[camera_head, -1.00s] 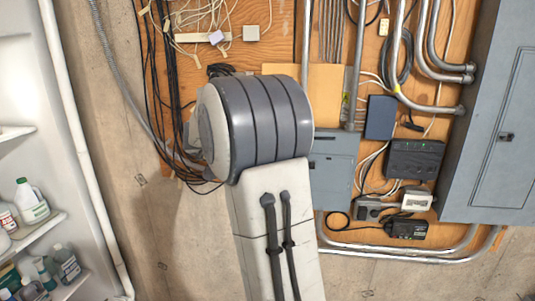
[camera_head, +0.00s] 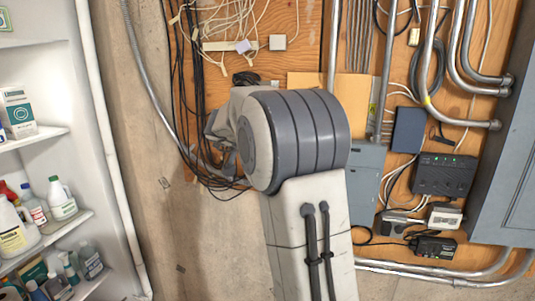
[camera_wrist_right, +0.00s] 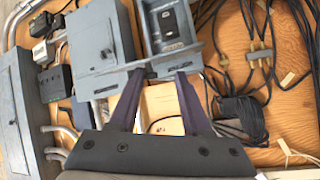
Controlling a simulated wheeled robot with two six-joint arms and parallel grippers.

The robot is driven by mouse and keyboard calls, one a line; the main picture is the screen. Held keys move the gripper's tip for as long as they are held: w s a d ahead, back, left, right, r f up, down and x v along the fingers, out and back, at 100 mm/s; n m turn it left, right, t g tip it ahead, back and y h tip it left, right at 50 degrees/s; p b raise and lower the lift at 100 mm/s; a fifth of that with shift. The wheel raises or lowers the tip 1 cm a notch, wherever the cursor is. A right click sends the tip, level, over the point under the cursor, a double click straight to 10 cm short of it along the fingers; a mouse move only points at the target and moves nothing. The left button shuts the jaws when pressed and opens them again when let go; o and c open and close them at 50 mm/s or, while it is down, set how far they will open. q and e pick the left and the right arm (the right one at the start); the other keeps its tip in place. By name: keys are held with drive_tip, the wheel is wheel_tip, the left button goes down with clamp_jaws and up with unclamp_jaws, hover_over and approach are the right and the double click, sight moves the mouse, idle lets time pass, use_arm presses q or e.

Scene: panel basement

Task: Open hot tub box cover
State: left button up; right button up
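The right wrist view shows a small grey box (camera_wrist_right: 167,24) with its front open and a dark breaker or switch inside. A grey flap (camera_wrist_right: 178,62), seemingly its cover, juts out from the box's edge toward my right gripper (camera_wrist_right: 163,73). My right gripper's two dark fingers are apart, with their tips at or near the flap's edge. I cannot tell whether they touch it. Nothing is clearly held between them. In the head view my right arm hides this box and the gripper. My left gripper is in neither view.
A larger grey box (camera_wrist_right: 95,45) stands beside the open one. A big grey panel (camera_head: 505,180), conduits (camera_head: 385,80) and black devices (camera_head: 443,174) are on the right of the wooden board. Black cables hang left of my arm. White shelves (camera_head: 40,135) with bottles stand at far left.

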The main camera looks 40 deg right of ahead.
drive_tip(key=shift+s+d, duration=0.2)
drive_tip(key=shift+s, duration=0.05)
drive_tip(key=shift+s+a+r, duration=0.1)
drive_tip(key=shift+a+r, duration=0.15)
drive_tip(key=shift+a, duration=0.1)
drive_tip(key=b+v, duration=0.3)
drive_tip(key=v, duration=0.6)
drive_tip(key=shift+a+r, duration=0.2)
drive_tip(key=shift+a, duration=0.1)
drive_tip(key=shift+s, duration=0.1)
